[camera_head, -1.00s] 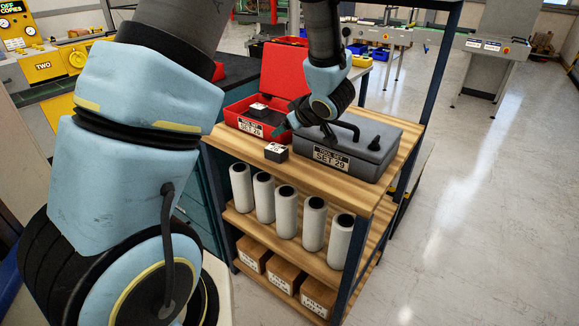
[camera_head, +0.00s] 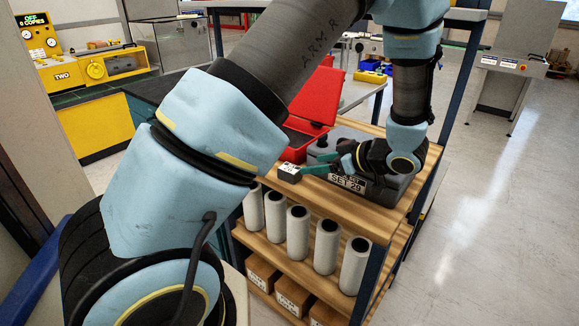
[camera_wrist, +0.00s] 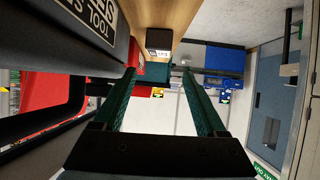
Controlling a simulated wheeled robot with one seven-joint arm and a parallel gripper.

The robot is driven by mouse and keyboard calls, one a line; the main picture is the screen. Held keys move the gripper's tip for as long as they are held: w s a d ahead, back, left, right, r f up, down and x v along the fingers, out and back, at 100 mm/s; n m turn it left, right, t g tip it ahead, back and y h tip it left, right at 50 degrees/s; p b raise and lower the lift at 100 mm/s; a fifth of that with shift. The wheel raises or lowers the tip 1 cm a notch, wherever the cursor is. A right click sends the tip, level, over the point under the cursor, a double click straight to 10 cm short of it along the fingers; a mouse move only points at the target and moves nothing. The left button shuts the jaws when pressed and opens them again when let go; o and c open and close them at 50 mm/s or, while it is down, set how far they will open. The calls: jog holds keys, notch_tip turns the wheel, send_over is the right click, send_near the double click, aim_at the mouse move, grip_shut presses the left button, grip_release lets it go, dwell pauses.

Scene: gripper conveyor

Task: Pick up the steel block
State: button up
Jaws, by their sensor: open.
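The steel block (camera_head: 289,173) is a small dark block with a white label, on the wooden top of the shelf unit near its front left edge. My gripper (camera_head: 312,164) is open and empty, its green fingers pointing left at the block from the right. In the wrist view the block (camera_wrist: 159,42) shows past the fingertips (camera_wrist: 163,74), near the top of the picture and roughly centred between them sideways. I cannot tell whether a fingertip touches it. Nothing visible is held.
A grey tool case (camera_head: 378,187), marked SET 29, stands close beside my gripper, partly hidden by it. An open red tool case (camera_head: 312,97) stands behind the block. Lower shelves hold several white cylinders (camera_head: 326,245) and brown boxes (camera_head: 262,272). Floor at right is clear.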

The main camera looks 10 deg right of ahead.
aim_at(290, 168)
jog(key=shift+w+a+f, duration=0.1)
jog(key=shift+w+a, duration=0.05)
jog(key=shift+w, duration=0.15)
jog(key=p+x, duration=0.1)
jog(key=x, duration=0.4)
jog(key=shift+f+p+x, duration=0.2)
jog(key=shift+p+x, duration=1.1)
jog(key=shift+x, duration=1.4)
jog(key=shift+s, duration=0.1)
grip_shut()
